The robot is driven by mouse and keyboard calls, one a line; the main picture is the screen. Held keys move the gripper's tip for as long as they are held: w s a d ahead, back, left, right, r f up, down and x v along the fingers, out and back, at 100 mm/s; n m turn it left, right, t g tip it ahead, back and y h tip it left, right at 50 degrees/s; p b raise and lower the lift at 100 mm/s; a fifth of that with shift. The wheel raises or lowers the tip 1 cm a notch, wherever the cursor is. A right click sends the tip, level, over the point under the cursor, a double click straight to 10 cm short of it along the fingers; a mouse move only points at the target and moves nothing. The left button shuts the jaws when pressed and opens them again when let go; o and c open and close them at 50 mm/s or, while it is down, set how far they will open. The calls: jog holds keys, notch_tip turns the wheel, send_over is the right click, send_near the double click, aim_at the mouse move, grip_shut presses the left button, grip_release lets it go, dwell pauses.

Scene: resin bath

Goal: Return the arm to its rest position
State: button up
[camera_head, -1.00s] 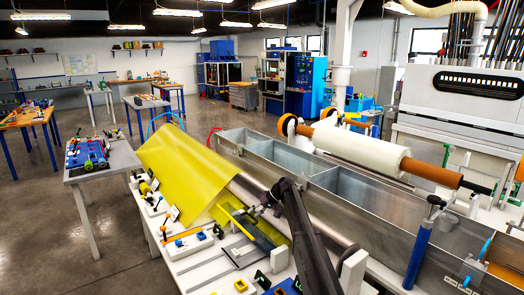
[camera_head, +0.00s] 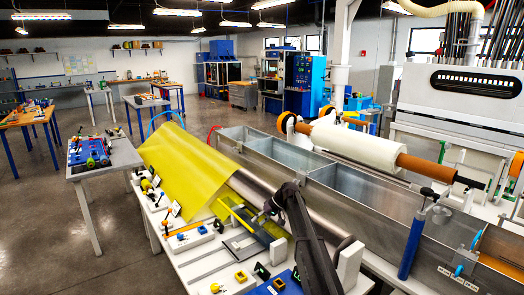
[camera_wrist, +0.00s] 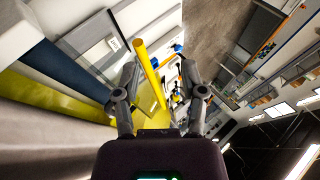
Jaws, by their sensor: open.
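My arm reaches in from the bottom of the head view. My gripper (camera_head: 266,213) is small and dark there, above the white bench near the lower edge of the yellow sheet (camera_head: 185,170). In the wrist view my gripper (camera_wrist: 160,88) shows two dark fingers spread wide apart, with nothing held between them. A yellow bar (camera_wrist: 149,68) shows beyond the fingers, apart from them as far as I can tell. A yellow tray-like piece (camera_head: 238,218) lies under my gripper in the head view, partly hidden by the arm.
A long metal bath (camera_head: 335,182) runs beside the bench to the right. A white roll (camera_head: 355,148) on an orange core lies above it. A blue clamp handle (camera_head: 411,247) stands at its near side. A small grey table (camera_head: 118,160) stands left, with open floor (camera_head: 40,215) around it.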

jog(key=s+d+f+m+h+b, duration=0.1)
jog(key=s+d, duration=0.5)
jog(key=s, duration=0.8)
jog(key=s+d+f+m+h+b, duration=0.2)
jog(key=s+d+f+h, duration=0.2)
jog(key=s, duration=0.9)
jog(key=s+d+f+m+h+b, duration=0.2)
jog(key=s+d+f, duration=0.3)
jog(key=s, duration=0.9)
jog(key=d+h, duration=0.1)
jog(key=d, duration=0.2)
jog(key=shift+s+d+t, duration=0.2)
jog(key=shift+s+t, duration=0.1)
jog(key=shift+s, duration=0.05)
